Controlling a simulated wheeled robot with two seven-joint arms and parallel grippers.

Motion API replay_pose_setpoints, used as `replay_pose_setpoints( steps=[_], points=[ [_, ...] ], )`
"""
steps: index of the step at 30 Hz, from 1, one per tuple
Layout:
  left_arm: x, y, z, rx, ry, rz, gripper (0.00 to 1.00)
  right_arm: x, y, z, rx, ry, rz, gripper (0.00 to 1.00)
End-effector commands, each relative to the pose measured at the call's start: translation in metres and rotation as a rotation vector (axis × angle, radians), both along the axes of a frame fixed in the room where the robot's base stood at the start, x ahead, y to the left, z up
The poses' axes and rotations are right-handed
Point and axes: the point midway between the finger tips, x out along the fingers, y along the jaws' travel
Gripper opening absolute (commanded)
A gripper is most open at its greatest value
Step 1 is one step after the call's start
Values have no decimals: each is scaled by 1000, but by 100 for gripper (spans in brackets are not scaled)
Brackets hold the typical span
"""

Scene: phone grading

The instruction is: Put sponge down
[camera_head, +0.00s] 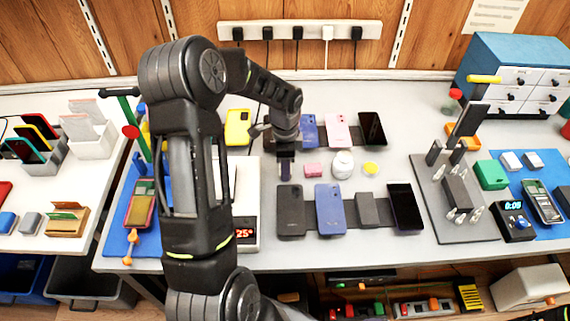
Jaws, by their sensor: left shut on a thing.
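My left gripper (286,170) points down over the middle of the grey table (350,255), behind the row of phones. It is shut on a small dark purplish thing between its fingers; it is too small and too covered for me to tell surely whether this is the sponge. My left arm hides part of the table's left half. My right gripper is not in view.
Dark and blue phones (330,208) lie in front, others (337,131) behind. A grey mat with a black fixture (458,192) is at right. A white scale (246,233) is partly behind my arm.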

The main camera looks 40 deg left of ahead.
Motion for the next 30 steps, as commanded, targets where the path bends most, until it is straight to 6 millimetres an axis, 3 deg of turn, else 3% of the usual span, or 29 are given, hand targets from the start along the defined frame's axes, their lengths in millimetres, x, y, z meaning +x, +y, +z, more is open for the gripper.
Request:
replay_pose_setpoints(
  steps=[10, 11, 18, 30],
  points=[
    [0, 0, -4, 0, 0, 0, 12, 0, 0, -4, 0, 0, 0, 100],
    [0, 0, -4, 0, 0, 0, 45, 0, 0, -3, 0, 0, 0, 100],
    [0, 0, -3, 0, 0, 0, 65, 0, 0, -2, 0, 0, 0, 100],
    [1, 0, 3, 1, -2, 1, 66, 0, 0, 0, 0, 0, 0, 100]
  ],
)
